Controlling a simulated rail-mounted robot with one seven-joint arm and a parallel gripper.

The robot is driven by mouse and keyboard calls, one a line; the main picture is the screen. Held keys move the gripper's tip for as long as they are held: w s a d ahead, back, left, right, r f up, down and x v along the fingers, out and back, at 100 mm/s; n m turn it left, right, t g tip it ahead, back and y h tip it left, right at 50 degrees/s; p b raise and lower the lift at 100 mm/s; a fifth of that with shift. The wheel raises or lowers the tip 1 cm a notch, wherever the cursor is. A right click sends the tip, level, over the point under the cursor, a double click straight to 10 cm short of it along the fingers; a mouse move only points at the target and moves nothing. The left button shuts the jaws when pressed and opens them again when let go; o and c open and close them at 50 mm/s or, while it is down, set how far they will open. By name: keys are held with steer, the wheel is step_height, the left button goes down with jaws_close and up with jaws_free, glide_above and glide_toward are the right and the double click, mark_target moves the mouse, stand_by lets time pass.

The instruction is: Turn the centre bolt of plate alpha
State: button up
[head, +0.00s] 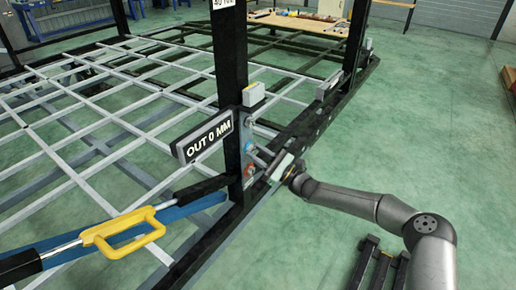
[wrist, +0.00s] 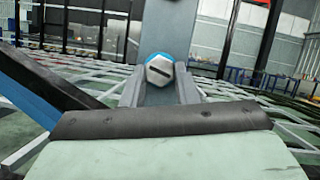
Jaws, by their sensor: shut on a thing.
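Plate alpha is the grey plate on the black post (head: 232,95); in the wrist view the plate (wrist: 160,25) rises upright ahead. A red-orange bolt (head: 249,170) sits lower on the plate. My gripper (head: 256,150) reaches the plate from the right, between these two, and is shut on the centre bolt.
A sign reading "OUT 0 MM" (head: 208,137) stands left of the post. A yellow handle (head: 122,232) is on a bar at the lower left. The chassis grid (head: 110,95) fills the left. The green floor (head: 430,130) on the right is mostly clear.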

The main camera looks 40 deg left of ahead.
steer(key=m+t+p, duration=0.2)
steer(key=m, duration=0.2)
steer(key=m+t+p, duration=0.2)
steer(key=m+p, duration=0.1)
steer(key=m, duration=0.1)
steer(key=shift+s+d, duration=0.1)
steer(key=shift+s, duration=0.1)
steer(key=m+t+p, duration=0.1)
steer(key=m, duration=0.1)
steer(key=m+t+p, duration=0.1)
steer(key=m+p, duration=0.1)
steer(key=shift+s+m+t+h, duration=0.1)
steer(key=shift+m+t+h, duration=0.2)
steer(key=shift+h, duration=0.1)
steer(key=shift+f+m, duration=0.1)
steer(key=shift+m, duration=0.2)
steer(key=o, duration=1)
steer(key=shift+d, duration=0.1)
steer(key=v, duration=1.7)
steer(key=shift+s+f, duration=0.1)
